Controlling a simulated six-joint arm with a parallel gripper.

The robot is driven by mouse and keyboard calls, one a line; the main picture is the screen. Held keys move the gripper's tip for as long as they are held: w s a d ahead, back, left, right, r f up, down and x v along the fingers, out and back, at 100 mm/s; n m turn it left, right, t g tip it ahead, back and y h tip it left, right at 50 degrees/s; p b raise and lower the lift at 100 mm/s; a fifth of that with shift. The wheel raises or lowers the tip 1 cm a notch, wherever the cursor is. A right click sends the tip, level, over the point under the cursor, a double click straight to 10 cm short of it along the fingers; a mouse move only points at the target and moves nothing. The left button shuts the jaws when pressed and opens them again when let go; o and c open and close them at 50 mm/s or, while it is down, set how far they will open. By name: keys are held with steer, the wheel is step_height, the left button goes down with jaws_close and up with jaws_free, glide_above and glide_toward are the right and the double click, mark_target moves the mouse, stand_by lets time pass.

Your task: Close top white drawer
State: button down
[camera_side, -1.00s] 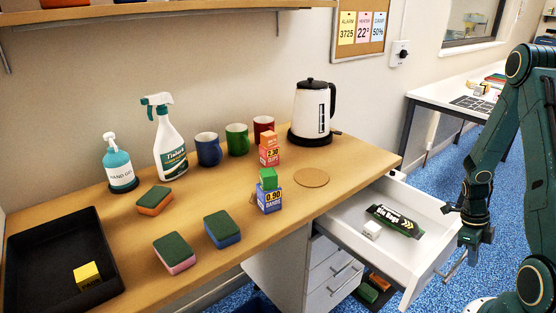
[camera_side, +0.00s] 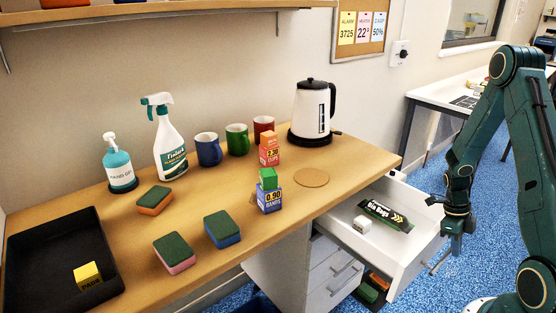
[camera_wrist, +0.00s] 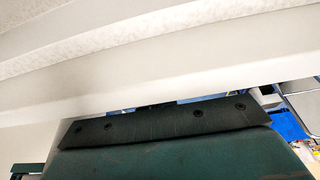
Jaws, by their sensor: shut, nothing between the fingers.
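The top white drawer (camera_side: 406,267) is pulled part way out from under the right end of the desk in the side view. A dark bag labelled Bin Bags (camera_side: 386,215) and a small white block (camera_side: 361,224) lie inside it. My gripper (camera_side: 456,247) is shut and empty, pointing down at the outer side of the drawer front, near its handle (camera_side: 440,262). It looks to be against the front, but contact is not clear. In the wrist view, the white drawer (camera_wrist: 170,90) fills the upper part, and my fingertips cannot be made out.
Closed lower drawers (camera_side: 332,277) sit below the open one. An open bin or box with coloured things (camera_side: 375,288) stands under the drawer. The wooden desk (camera_side: 120,235) holds a kettle (camera_side: 312,110), mugs, bottles, sponges and a black tray (camera_side: 60,300). Blue floor is free to the right.

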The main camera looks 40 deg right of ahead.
mark_target(409, 229)
steer(key=w, duration=1.5)
steer(key=shift+s+f, duration=0.15)
steer(key=shift+s, duration=0.85)
steer(key=shift+s+f, duration=0.1)
steer(key=shift+s, duration=0.9)
steer(key=v, duration=0.9)
steer(key=shift+w+r, duration=0.2)
steer(key=shift+r, duration=0.15)
steer(key=w+d+r+t, duration=0.1)
steer(key=d+t, duration=0.5)
steer(key=d, duration=0.1)
steer(key=shift+d+r, duration=0.15)
steer(key=shift+d, duration=0.1)
